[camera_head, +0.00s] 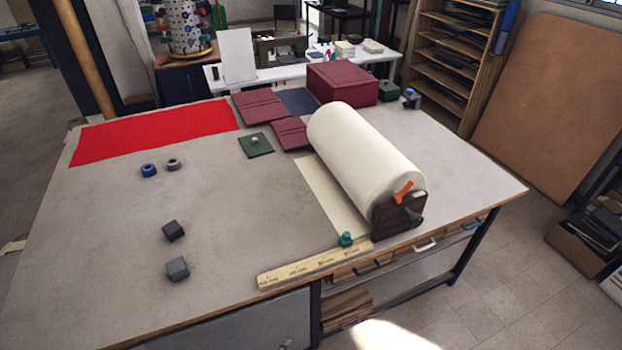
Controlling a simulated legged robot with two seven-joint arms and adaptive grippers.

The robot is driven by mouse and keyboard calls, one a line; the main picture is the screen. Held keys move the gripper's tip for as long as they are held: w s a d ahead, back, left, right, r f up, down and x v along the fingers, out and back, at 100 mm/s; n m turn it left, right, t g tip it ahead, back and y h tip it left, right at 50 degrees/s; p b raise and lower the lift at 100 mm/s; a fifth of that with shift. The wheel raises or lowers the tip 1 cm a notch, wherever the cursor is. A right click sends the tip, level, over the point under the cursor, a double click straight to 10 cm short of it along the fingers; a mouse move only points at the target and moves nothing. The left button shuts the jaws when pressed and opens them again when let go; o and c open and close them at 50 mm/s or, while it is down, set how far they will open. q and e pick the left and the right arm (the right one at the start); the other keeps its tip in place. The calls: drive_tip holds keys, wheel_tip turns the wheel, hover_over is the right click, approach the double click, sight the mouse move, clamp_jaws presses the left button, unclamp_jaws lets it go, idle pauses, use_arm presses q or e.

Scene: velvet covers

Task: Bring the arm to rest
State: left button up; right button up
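Neither of my grippers nor any part of my arms shows in the head view. The grey worktable (110,235) fills the middle of the view. A red velvet cloth (155,137) lies flat at its back left. A large cream roll (362,152) lies on the right half, with a strip of its sheet (330,195) flat beside it. A dark end holder (398,214) with an orange handle (403,191) stands at the roll's near end.
A dark block (173,231) and a grey block (177,269) sit front left. Two small tape-like rolls (149,170) lie behind them. A wooden ruler (305,267) lies along the front edge. Maroon covers (259,106) and a maroon box (342,84) stand at the back. The left front is mostly clear.

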use_arm(q)
drive_tip(key=s+a+f+n+g+y, duration=0.1)
drive_tip(key=s+a+f+n, duration=0.25)
drive_tip(key=s+f, duration=0.2)
drive_tip(key=s+a+f+n+g+y, duration=0.1)
drive_tip(key=s+a+f+n+g, duration=0.1)
drive_tip(key=s+a+f+n, duration=0.3)
drive_tip(key=s+a+f+n+g+y, duration=0.1)
drive_tip(key=s+f+n, duration=0.3)
drive_tip(key=s, duration=0.5)
drive_tip(key=s+a+f+n+g+y, duration=0.1)
drive_tip(key=s+a+f+n+g, duration=0.2)
drive_tip(key=s, duration=0.7)
drive_tip(key=s+a+f+n+g, duration=0.2)
drive_tip(key=s+f+n, duration=0.4)
drive_tip(key=s, duration=0.4)
drive_tip(key=shift+s+a+g+y, duration=0.2)
drive_tip(key=shift+g+y, duration=0.2)
drive_tip(key=shift+g, duration=0.3)
drive_tip(key=shift+w+f, duration=0.1)
